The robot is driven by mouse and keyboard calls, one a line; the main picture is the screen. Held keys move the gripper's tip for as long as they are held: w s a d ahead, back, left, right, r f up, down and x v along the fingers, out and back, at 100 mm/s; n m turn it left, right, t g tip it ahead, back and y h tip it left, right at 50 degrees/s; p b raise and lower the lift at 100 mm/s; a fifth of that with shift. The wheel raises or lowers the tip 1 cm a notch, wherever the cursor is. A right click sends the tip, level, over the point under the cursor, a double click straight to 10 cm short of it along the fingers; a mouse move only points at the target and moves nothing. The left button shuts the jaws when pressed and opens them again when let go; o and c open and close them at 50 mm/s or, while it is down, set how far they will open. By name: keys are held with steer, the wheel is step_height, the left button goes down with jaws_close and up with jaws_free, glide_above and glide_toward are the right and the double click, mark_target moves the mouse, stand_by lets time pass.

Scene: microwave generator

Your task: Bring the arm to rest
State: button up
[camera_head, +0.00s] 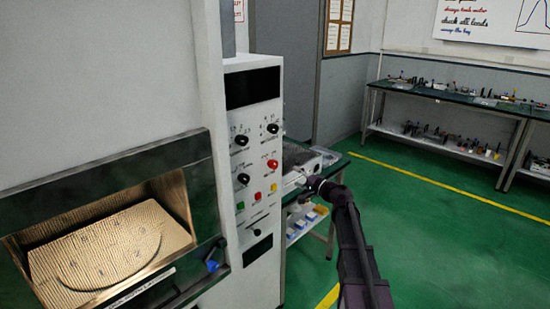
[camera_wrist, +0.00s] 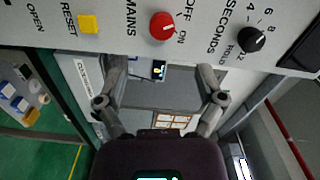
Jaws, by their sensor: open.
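My arm (camera_head: 355,245) reaches up from the bottom of the head view. My gripper (camera_head: 298,181) points left, close to the right edge of the generator's control panel (camera_head: 255,135). The wrist view shows its two fingers spread wide with nothing held between them (camera_wrist: 160,72). In that view the red mains knob (camera_wrist: 163,25), the yellow reset button (camera_wrist: 88,24) and the black seconds knob (camera_wrist: 252,39) lie beyond the fingertips. I cannot tell whether a fingertip touches the panel.
The microwave chamber (camera_head: 188,215) stands open at left, with a ribbed, numbered plate (camera_head: 95,245) inside. A long bench (camera_head: 460,97) with small items stands at the back right. The green floor (camera_head: 440,240) at right is clear.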

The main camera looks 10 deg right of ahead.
steer(key=s+a+f+n+g+h, duration=0.1)
steer(key=s+a+f+n+g, duration=0.25)
steer(key=s+a+f, duration=0.35)
steer(key=s+a+f+n+g+h, duration=0.25)
steer(key=s+f+g, duration=0.25)
steer(key=s, duration=0.4)
steer(key=s+d+f+g+h, duration=0.1)
steer(key=s+f+h, duration=0.1)
steer(key=s, duration=0.4)
steer(key=s+d+f+n+g+h, duration=0.1)
steer(key=s+d+f+g+h, duration=0.1)
steer(key=s, duration=0.4)
steer(key=s+d+f+n+g+h, duration=0.1)
steer(key=s+f+g+h, duration=0.1)
steer(key=s, duration=0.4)
steer(key=shift+d+f+h, duration=0.15)
steer(key=shift+d+h, duration=0.15)
steer(key=shift+h, duration=0.45)
steer(key=shift+g, duration=0.25)
